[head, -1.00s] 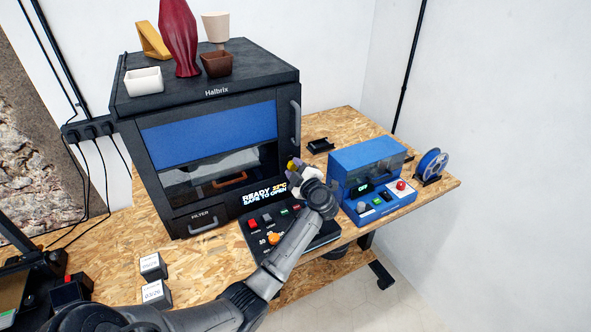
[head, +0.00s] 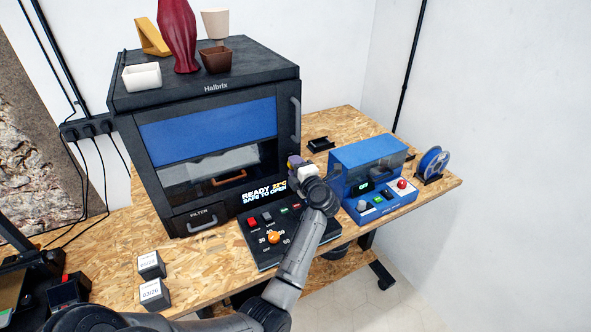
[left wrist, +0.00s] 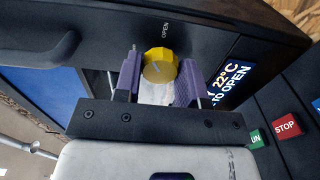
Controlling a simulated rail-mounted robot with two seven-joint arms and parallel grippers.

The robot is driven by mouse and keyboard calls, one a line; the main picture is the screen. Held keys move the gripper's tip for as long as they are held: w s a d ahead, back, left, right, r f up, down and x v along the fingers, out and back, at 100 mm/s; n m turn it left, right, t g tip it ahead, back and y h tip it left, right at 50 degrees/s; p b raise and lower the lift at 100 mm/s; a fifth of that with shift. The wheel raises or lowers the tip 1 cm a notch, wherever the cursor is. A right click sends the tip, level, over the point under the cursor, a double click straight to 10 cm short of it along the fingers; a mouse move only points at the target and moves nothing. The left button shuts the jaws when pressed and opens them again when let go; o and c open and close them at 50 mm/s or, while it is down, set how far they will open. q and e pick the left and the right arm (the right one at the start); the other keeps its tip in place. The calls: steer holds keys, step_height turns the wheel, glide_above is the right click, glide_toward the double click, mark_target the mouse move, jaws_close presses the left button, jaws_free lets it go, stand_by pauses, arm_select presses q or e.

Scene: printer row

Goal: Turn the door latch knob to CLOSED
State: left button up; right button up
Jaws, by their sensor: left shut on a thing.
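The yellow door latch knob (left wrist: 159,66) sits on the dark front of the Halbrix printer (head: 215,104), with the word OPEN printed beside it in the left wrist view. My left gripper (left wrist: 158,80) has its purple fingers on either side of the knob and is shut on it. In the head view, my left gripper (head: 294,161) is at the printer's front right edge, below the door handle, and it hides the knob. A CLOSED mark does not show. The display (head: 264,190) reads READY, 22°C, SAFE TO OPEN. My right gripper is not in view.
A control panel (head: 262,256) with buttons and an orange dial (head: 273,237) lies below my left wrist. A blue machine (head: 367,160) stands close on the right, with a blue spool (head: 432,162) beyond it. Small labelled blocks (head: 153,292) stand at the table's front left.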

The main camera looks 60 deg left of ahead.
arm_select(q)
steer(key=shift+f+n+b, duration=0.1)
steer(key=shift+n+b, duration=3.9)
steer(key=shift+n, duration=1.7)
steer(key=o, duration=0.9)
